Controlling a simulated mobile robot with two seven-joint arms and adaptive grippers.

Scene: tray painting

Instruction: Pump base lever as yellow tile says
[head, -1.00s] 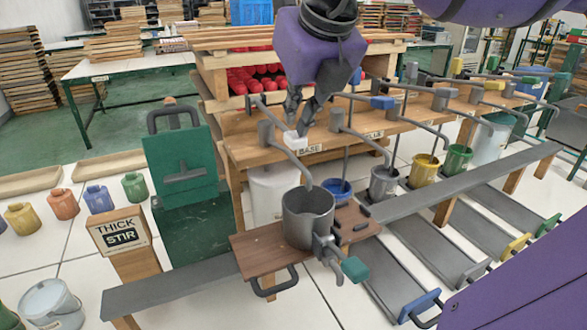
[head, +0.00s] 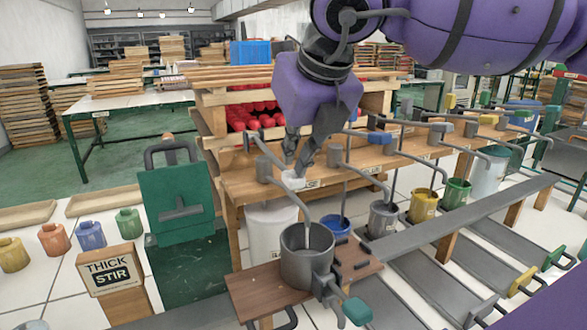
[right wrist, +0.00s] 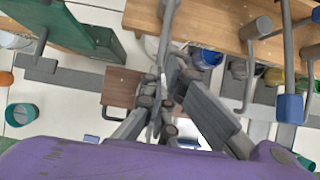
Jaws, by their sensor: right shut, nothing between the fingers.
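The base lever has a white block tip (head: 293,180) beside the partly hidden BASE label (head: 312,185) on the wooden bench. My right gripper (head: 297,166) is shut and empty, pointing down with its fingertips at or just above the white block; I cannot tell whether they touch. Its fingers also show in the right wrist view (right wrist: 158,95), where they cover the lever's tip. A grey spout bends down over a grey metal pot (head: 307,262) with a green-handled crank. I cannot make out a yellow tile. My left gripper is out of view.
The pot stands on a brown board (head: 255,290). A sign reading THICK STIR (head: 110,271) stands at the left. Neighbouring levers, including a blue-tipped one (head: 380,138), stand close to the right.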

